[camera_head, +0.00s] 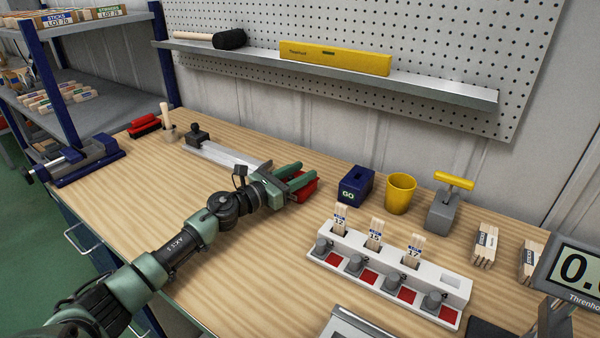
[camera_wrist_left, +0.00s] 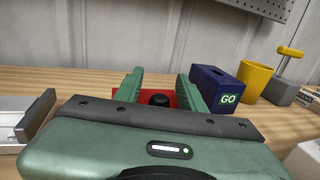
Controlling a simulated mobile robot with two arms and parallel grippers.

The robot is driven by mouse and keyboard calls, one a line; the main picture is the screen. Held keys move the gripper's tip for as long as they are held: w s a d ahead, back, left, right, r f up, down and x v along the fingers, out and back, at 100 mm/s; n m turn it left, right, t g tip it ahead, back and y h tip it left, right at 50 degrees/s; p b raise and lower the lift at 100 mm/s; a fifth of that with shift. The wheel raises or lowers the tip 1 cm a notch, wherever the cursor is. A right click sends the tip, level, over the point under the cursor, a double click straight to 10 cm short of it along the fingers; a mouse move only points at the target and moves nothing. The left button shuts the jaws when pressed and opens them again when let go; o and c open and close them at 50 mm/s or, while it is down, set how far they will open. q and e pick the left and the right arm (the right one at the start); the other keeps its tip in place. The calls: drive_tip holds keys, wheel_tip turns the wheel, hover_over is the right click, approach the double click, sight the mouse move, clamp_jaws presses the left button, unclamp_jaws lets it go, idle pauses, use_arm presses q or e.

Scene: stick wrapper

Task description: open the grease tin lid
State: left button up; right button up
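The grease tin appears as a red object (camera_head: 306,187) on the workbench, partly hidden by my left gripper. In the left wrist view the red tin (camera_wrist_left: 122,94) has a black knob (camera_wrist_left: 160,100) on top, and its lower part is hidden behind my gripper body. My left gripper (camera_head: 304,172) reaches over the tin with its two green fingers apart. In the wrist view the knob stands between the fingers (camera_wrist_left: 160,80), with visible gaps on both sides. My right gripper is not in view.
A navy GO box (camera_head: 355,186), yellow cup (camera_head: 400,193) and grey block with a yellow handle (camera_head: 445,208) stand to the right. A white stick rack (camera_head: 390,270) is nearer. A metal bar fixture (camera_head: 222,155) lies to the left. The bench's left front is clear.

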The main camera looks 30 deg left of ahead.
use_arm(q)
clamp_jaws()
idle(1.2)
